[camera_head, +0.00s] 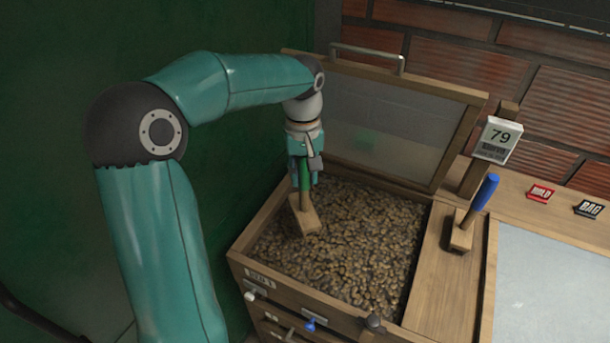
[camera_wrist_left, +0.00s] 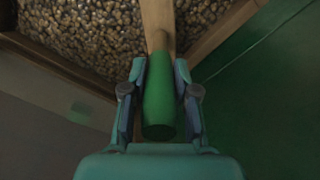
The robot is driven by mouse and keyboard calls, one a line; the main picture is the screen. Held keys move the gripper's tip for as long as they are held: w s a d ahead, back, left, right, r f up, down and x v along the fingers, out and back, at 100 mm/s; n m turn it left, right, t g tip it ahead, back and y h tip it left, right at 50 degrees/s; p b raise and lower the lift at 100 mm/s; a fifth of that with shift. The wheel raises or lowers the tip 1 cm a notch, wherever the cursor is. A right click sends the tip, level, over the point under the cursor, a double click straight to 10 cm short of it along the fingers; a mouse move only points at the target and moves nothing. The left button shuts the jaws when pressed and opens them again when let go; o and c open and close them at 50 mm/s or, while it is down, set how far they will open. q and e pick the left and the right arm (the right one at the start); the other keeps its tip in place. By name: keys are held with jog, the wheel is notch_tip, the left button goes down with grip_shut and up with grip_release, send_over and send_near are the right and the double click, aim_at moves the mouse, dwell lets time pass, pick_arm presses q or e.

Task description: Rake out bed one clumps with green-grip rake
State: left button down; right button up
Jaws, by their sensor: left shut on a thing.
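My left gripper (camera_head: 304,172) is shut on the green grip of the rake (camera_head: 306,216). The rake's wooden head is down at the surface of the brown pieces in the bed, near its left side. The wooden bed (camera_head: 250,233), with a label on its front, is filled with these small lumpy pieces (camera_head: 350,245). I cannot tell clumps from single pieces. In the left wrist view, the green grip (camera_wrist_left: 159,100) stands between the fingers, with the wooden shaft running toward the bed. My right gripper is not in view.
The bed's framed glass lid (camera_head: 390,125) stands open behind it. A blue-handled tool (camera_head: 473,212) stands on the wooden ledge to the right, below a display reading 79 (camera_head: 498,139). Red (camera_head: 541,193) and black (camera_head: 588,209) tags lie farther right. A green wall is close on the left.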

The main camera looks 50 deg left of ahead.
pick_arm(q)
jog(key=shift+r+p, duration=0.85)
jog(key=shift+r, duration=0.55)
